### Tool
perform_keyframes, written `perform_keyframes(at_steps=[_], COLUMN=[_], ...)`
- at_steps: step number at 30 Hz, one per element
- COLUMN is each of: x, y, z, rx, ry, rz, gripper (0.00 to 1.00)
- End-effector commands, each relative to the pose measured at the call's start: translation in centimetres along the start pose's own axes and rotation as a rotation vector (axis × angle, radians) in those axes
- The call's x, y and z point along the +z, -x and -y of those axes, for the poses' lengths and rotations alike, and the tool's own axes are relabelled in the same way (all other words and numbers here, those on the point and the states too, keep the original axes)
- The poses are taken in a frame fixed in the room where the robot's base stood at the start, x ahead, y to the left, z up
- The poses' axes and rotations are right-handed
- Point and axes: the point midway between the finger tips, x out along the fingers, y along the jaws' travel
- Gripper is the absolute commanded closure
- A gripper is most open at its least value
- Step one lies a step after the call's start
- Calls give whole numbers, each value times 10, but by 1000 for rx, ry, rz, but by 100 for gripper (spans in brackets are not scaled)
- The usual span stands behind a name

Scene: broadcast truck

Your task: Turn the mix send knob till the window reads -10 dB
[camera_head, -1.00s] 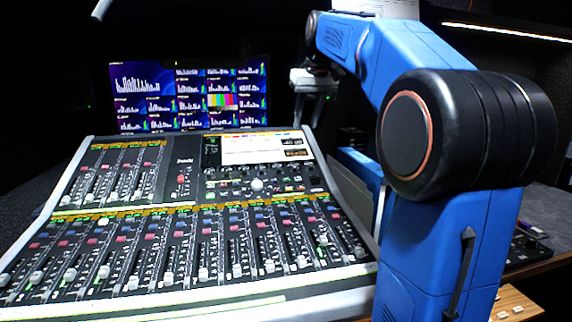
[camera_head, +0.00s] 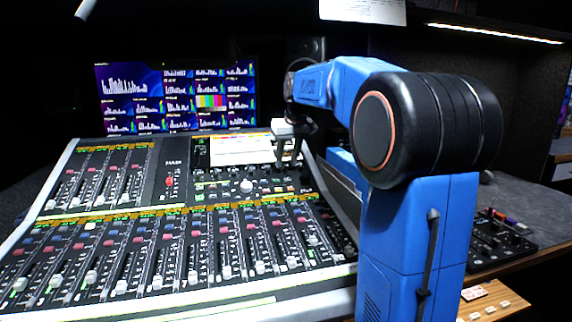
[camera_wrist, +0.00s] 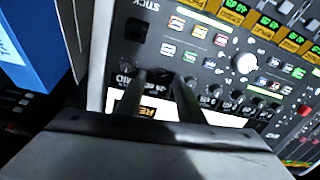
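The mixing console (camera_head: 170,215) stands in front of me, with a large white knob (camera_head: 246,186) and rows of small dark knobs on its upper right section. I cannot tell which small knob is the mix send. A pale display (camera_head: 240,150) shows in that section; its text is too small to read. In the wrist view an orange readout window (camera_wrist: 147,111) is partly covered by my fingers, and the white knob also shows there (camera_wrist: 245,63). My gripper (camera_head: 289,158) is over the console's upper right edge, fingers apart.
A monitor with meters (camera_head: 175,98) stands behind the console. Faders fill the console's front. A small black control panel (camera_head: 495,240) lies on the desk at right, with grey desk surface (camera_head: 530,205) clear behind it.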

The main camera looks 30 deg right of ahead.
Motion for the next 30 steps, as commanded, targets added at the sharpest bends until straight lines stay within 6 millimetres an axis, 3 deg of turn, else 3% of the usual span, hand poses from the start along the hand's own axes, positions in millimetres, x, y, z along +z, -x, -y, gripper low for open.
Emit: perform_keyframes(at_steps=[6, 16, 20, 21, 30], x=[0, 0, 0, 0, 0], y=[-18, -20, -20, -20, -20], z=[0, 0, 0, 0, 0], rx=[0, 0, 0, 0, 0], ry=[0, 0, 0, 0, -21], rz=[1, 0, 0, 0, -2], gripper=[66, 66, 97, 100, 100])
